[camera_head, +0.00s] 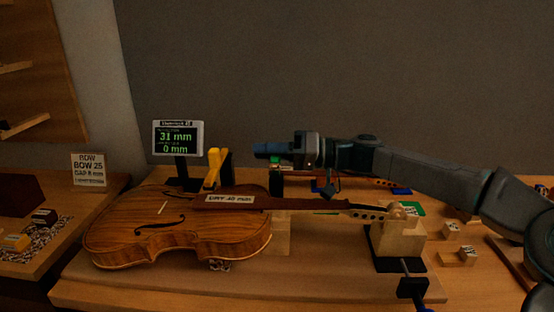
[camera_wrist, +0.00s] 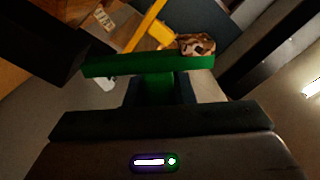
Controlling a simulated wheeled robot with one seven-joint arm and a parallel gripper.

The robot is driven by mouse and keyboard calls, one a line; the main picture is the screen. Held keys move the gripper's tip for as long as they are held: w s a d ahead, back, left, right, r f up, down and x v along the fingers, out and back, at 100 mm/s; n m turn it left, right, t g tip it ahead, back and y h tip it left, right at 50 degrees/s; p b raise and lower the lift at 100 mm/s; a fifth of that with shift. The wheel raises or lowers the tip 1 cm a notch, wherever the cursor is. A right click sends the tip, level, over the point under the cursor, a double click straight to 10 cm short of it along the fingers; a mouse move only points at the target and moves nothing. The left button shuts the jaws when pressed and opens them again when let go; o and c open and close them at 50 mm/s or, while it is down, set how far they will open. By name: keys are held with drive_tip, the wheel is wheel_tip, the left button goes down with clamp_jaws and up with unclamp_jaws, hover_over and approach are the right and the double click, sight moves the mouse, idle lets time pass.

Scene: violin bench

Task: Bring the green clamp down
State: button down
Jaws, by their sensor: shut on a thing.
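The green clamp (camera_wrist: 150,65) shows in the wrist view as a green bar across the picture with a green stem below it. My gripper (camera_wrist: 158,92) is shut on that stem, a dark finger on each side.
A yellow clamp (camera_head: 214,168) stands behind the violin. A display (camera_head: 178,138) reads 31 mm and 0 mm. A wooden block on a black base (camera_head: 398,240) is at the neck's right end. Small labelled blocks (camera_head: 460,256) lie at the right. A bow sign (camera_head: 88,169) stands left.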

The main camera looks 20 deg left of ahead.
drive_tip(key=shift+s+f, duration=0.1)
idle(0.4)
drive_tip(key=c, duration=1.2)
unclamp_jaws()
drive_tip(key=shift+c, duration=0.2)
drive_tip(key=v, duration=1.3)
drive_tip(key=shift+d, duration=0.4)
